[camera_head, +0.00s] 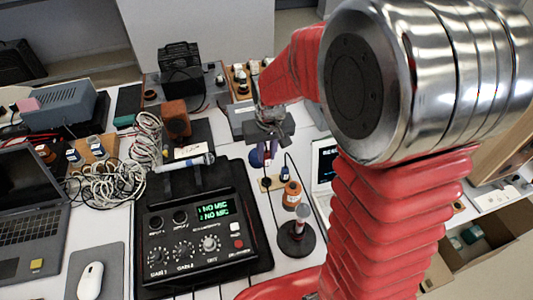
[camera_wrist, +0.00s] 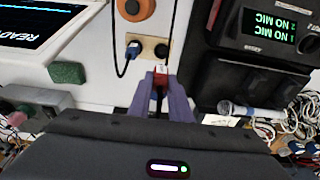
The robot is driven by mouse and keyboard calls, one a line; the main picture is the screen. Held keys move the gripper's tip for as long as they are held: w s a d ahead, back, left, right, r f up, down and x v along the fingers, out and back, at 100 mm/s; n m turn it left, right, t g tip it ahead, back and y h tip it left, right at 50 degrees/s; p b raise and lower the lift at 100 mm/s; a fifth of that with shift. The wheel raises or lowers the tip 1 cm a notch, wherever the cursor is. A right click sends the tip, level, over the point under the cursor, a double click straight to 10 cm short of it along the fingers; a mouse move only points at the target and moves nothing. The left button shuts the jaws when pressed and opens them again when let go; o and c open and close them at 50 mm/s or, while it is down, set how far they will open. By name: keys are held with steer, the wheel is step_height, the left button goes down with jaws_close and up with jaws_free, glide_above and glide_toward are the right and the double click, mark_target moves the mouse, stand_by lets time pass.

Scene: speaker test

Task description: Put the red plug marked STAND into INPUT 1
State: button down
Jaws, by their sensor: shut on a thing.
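My gripper (camera_head: 266,157) is low over the middle of the bench, right of the mixer. In the wrist view its purple fingers (camera_wrist: 161,90) are closed on the red plug (camera_wrist: 161,77), with white lettering too small to read. A dark cable runs up from near the plug. A small wooden holder (camera_wrist: 149,42) lies just beyond the fingertips, with a blue plug (camera_wrist: 133,48) at its left and a dark round hole at its right. The black mixer (camera_head: 158,274) has two round sockets, INPUT 1 (camera_head: 156,222) and INPUT 2 (camera_head: 181,217), both looking empty. Its display reads NO MIC on both lines.
A microphone (camera_head: 184,163) lies behind the mixer. A round black stand base (camera_head: 297,243) and an orange round object (camera_head: 292,195) stand to its right. A laptop (camera_head: 30,235), mouse (camera_head: 91,281) and tangled cables (camera_head: 110,180) are left. Taller equipment fills the back.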

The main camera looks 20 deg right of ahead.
steer(key=w, duration=0.8)
steer(key=shift+r, duration=0.2)
steer(key=shift+w, duration=0.1)
